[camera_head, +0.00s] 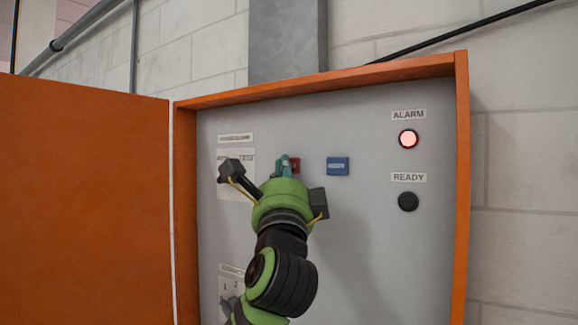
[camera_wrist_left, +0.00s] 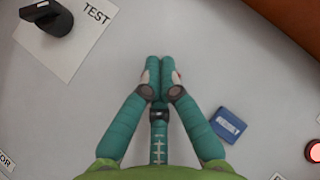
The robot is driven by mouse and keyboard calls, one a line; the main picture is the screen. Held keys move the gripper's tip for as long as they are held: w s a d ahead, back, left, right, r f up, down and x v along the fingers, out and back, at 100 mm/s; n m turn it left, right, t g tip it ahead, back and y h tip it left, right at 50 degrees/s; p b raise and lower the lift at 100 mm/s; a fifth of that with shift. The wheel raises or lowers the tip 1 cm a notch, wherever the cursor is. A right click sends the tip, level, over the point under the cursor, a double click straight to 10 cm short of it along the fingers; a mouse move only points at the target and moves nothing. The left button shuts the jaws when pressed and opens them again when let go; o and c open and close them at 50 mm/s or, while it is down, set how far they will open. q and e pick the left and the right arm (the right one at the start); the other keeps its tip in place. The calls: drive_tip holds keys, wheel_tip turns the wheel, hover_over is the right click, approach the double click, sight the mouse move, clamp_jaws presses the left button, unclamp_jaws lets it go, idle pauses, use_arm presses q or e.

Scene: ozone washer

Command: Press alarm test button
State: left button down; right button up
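A small red button (camera_head: 295,165) shows on the grey panel in the head view, partly covered by my left gripper (camera_head: 284,165). A blue rectangular button (camera_head: 338,166) sits to its right. The blue button (camera_wrist_left: 228,124) also shows in the left wrist view, clear of the fingers. My left gripper's teal fingers (camera_wrist_left: 160,66) are together and empty, pointing at the panel. Whether the fingertips touch the panel I cannot tell. The button labels are too small to read. My right gripper is not in view.
The ALARM lamp (camera_head: 408,139) glows red; the READY lamp (camera_head: 408,202) is dark. A black switch handle (camera_wrist_left: 50,20) stands out from a white sheet marked TEST (camera_wrist_left: 85,38). An orange cabinet frame (camera_head: 462,190) surrounds the panel, and its orange door (camera_head: 85,200) is open at left.

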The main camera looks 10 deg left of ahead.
use_arm(q)
drive_tip(key=shift+s+a, duration=0.25)
drive_tip(key=shift+s, duration=0.4)
drive_tip(key=shift+s, duration=0.1)
drive_tip(key=s, duration=0.1)
drive_tip(key=s+a, duration=0.1)
drive_tip(key=s, duration=0.1)
drive_tip(key=s+b, duration=0.1)
drive_tip(key=shift+s+a, duration=0.25)
drive_tip(key=shift+a, duration=0.1)
drive_tip(key=shift+f, duration=0.1)
idle(0.4)
